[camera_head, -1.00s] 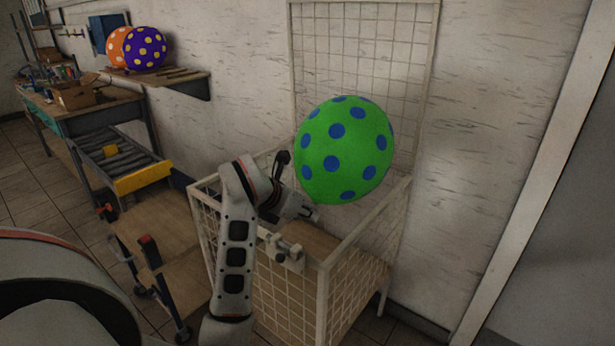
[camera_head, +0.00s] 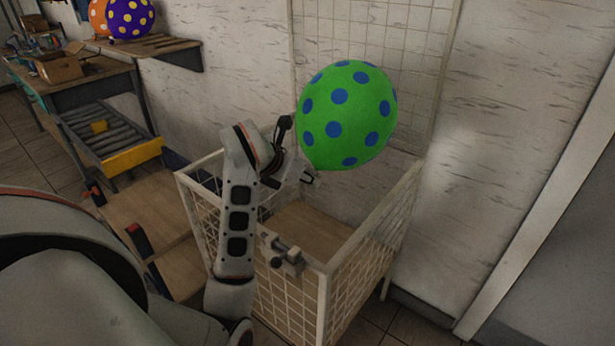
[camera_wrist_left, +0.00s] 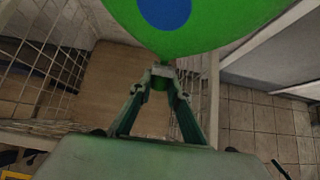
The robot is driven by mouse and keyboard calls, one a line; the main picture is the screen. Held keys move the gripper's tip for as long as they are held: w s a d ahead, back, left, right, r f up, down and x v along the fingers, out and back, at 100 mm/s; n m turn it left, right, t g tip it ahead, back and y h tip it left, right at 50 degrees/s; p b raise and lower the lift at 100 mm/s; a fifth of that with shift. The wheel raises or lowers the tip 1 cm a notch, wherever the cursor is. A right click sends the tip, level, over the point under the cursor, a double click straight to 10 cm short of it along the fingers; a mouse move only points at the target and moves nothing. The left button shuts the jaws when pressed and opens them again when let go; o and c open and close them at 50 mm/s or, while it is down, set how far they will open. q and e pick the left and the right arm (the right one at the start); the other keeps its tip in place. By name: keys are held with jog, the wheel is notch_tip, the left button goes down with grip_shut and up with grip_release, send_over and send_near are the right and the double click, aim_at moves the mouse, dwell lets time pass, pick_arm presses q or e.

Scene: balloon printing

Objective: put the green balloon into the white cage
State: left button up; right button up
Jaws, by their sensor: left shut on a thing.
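The green balloon (camera_head: 346,115) with blue dots is held up above the white cage (camera_head: 340,290), whose top is open. My left gripper (camera_head: 308,179) is at the balloon's lower left. In the left wrist view, my left gripper (camera_wrist_left: 163,72) is shut on the bottom end of the green balloon (camera_wrist_left: 200,22), with the cage's wooden floor (camera_wrist_left: 108,85) below. The cage has wire mesh sides, a tall mesh back panel and a latch (camera_head: 284,254) at its front. My right gripper is not in view.
An orange balloon (camera_head: 98,16) and a purple balloon (camera_head: 130,17) sit on a wall shelf (camera_head: 160,46) at the upper left. A workbench (camera_head: 75,80) with a roller conveyor (camera_head: 105,130) stands at the left. The wall is close behind the cage.

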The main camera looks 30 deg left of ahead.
pick_arm(q)
notch_tip(320, 180, down, 12)
jog(key=b, duration=0.9)
jog(key=o, duration=0.8)
jog(key=shift+f, duration=0.1)
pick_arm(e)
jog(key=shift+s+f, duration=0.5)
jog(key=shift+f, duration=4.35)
pick_arm(q)
jog(key=s+f+p+v, duration=0.2)
jog(key=p+v, duration=0.4)
jog(key=v, duration=0.5)
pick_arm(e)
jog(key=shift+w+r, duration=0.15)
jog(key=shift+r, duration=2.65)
